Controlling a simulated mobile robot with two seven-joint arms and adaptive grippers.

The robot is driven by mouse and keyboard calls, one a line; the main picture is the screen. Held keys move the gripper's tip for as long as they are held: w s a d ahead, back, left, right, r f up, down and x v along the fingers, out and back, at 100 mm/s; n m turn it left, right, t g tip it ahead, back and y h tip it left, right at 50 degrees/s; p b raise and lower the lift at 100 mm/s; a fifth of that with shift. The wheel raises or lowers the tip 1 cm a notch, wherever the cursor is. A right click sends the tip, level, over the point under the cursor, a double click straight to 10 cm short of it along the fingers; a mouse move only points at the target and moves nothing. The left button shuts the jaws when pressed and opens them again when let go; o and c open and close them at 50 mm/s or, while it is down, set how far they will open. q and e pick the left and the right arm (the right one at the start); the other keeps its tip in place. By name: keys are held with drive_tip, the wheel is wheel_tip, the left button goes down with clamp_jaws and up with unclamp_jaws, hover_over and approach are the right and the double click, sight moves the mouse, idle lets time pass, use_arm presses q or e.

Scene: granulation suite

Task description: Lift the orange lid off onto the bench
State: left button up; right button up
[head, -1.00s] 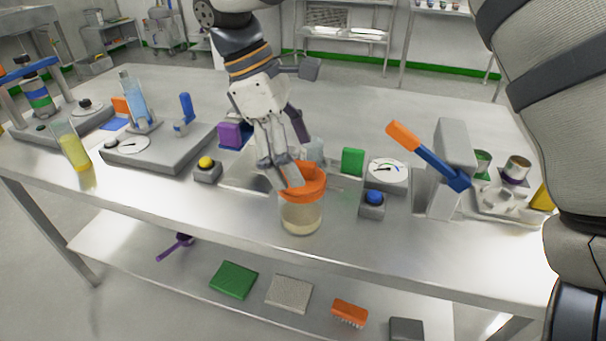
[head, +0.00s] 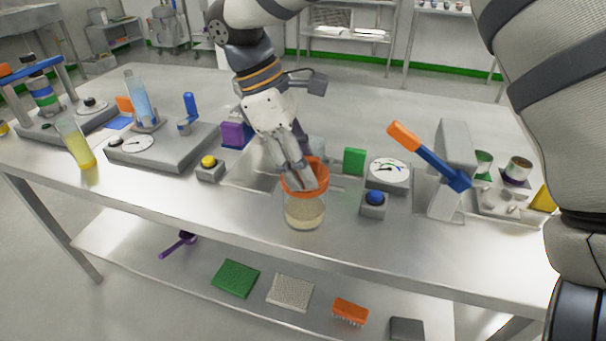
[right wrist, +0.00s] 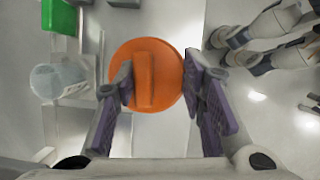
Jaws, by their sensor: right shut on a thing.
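The orange lid (head: 319,172) is at the top of a clear jar (head: 304,212) with pale contents, near the front edge of the bench (head: 262,226). My right gripper (head: 303,181) reaches down from above and is shut on the lid. In the right wrist view, the lid (right wrist: 150,65) is round with a raised bar across it, and the fingers of my right gripper (right wrist: 158,82) are on either side. The fingers hide part of the lid. I cannot tell whether there is a gap between lid and jar. My left gripper is not in view.
A yellow button box (head: 209,168) stands left of the jar, and a blue button box (head: 374,205) right of it. A green block (head: 354,161) and a dial (head: 388,170) stand behind right. Bare bench lies in front of the yellow button box.

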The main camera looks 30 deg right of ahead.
drive_tip(key=shift+f, duration=0.3)
